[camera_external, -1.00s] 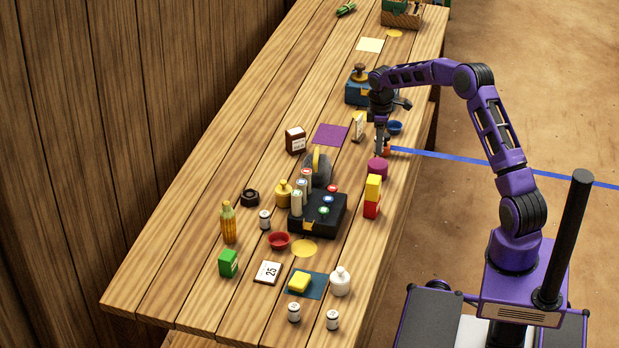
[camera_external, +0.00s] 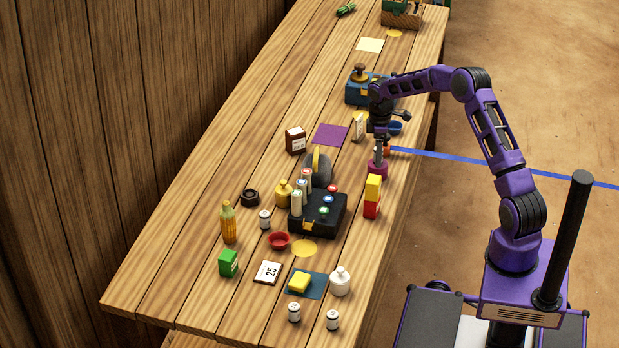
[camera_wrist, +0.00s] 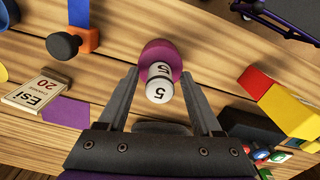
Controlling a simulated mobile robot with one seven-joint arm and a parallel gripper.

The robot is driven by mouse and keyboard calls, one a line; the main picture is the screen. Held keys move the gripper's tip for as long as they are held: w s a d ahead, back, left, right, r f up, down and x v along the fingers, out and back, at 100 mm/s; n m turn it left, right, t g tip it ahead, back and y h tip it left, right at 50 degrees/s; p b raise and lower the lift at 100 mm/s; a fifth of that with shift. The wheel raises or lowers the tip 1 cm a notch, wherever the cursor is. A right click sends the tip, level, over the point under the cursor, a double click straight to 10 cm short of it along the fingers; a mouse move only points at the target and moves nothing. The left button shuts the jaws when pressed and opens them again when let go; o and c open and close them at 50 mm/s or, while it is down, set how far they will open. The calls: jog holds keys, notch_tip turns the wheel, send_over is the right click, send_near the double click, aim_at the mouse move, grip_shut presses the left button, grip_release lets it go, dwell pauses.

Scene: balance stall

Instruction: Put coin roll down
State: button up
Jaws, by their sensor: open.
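My gripper (camera_external: 378,160) is low over a magenta round block (camera_external: 377,172) near the right edge of the table. In the wrist view my gripper (camera_wrist: 160,76) is open, with one finger on each side of a white and black coin roll (camera_wrist: 159,80) marked 5. The roll stands on or directly in front of the magenta block (camera_wrist: 160,53); its contact with the block is hidden. Small gaps show between the roll and the fingers. In the external view the roll cannot be told apart from the gripper.
A yellow and red block stack (camera_external: 373,188) stands close in front of the magenta block. A black button box (camera_external: 318,220) is to the left, and a blue bowl (camera_external: 395,128) is behind. An orange piece (camera_wrist: 85,38) with a black knob (camera_wrist: 62,45) is nearby.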

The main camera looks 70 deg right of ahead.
notch_tip(320, 180, up, 12)
jog(key=shift+r+p, duration=0.2)
jog(key=shift+p, duration=0.25)
dwell(0.5)
